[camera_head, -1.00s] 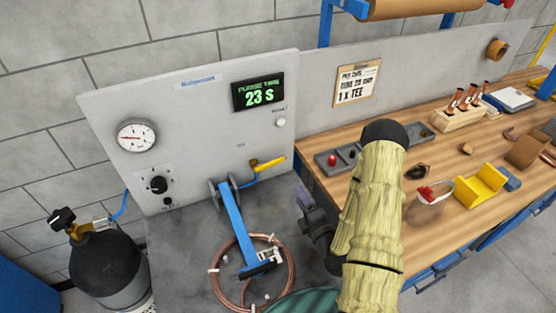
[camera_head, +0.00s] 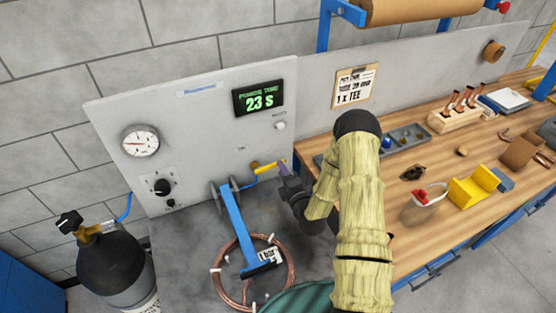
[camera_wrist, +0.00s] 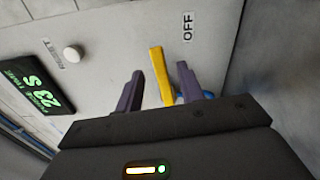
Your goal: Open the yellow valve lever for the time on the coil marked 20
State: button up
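The yellow valve lever (camera_head: 265,168) sits low on the grey panel, its right end hidden by my gripper (camera_head: 286,172). In the wrist view the lever (camera_wrist: 160,76) stands between the two purple fingers of my gripper (camera_wrist: 160,86). The fingers are apart, with a gap visible on both sides of the lever. An "OFF" label (camera_wrist: 188,27) is on the panel beside it. The copper coil (camera_head: 287,274) lies on the grey bench below, behind a blue arm with a tag that seems to read "1 bar". I cannot make out a 20 on the coil.
The panel display (camera_head: 258,97) reads 23 S, with a white button (camera_head: 281,126) below it. A gauge (camera_head: 141,140) and a black knob (camera_head: 162,186) are at left. A gas cylinder (camera_head: 115,268) stands at lower left. The wooden bench at right holds trays and parts.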

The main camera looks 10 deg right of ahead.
jog(key=shift+w+a+p, duration=0.25)
jog(key=shift+w, duration=0.9)
jog(key=shift+w+a+p, duration=0.2)
jog(key=shift+w+p, duration=0.05)
jog(key=shift+w, duration=0.9)
grip_shut()
